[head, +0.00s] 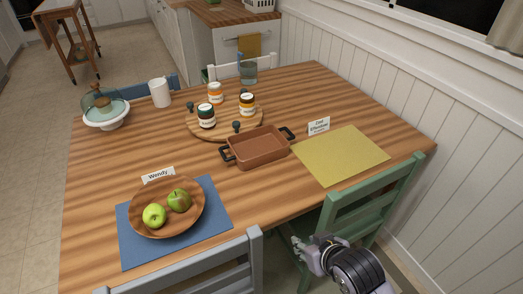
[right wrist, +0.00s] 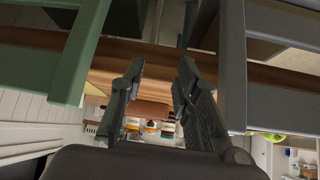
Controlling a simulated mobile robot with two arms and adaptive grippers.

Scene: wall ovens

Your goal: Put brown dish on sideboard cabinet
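A brown rectangular dish (head: 257,149) with black handles sits on the wooden table, right of its middle. It looks empty. A round brown wooden plate (head: 140,225) with two green apples sits at the near left on a blue mat. My right gripper (head: 308,243) is low at the bottom right, by the green chair and off the table's near edge, well apart from the dish. The right wrist view shows its two fingers (right wrist: 161,68) spread with nothing between them. My left gripper is out of view. A wood-topped white cabinet (head: 228,42) stands at the back; I cannot tell if it is the sideboard.
A round board (head: 222,132) with several jars is just behind the dish. A yellow mat (head: 341,157) lies to its right, with bare mat surface. A green chair (head: 375,207) and a grey chair (head: 200,266) stand at the near edge. A panelled wall (head: 400,100) is on the right.

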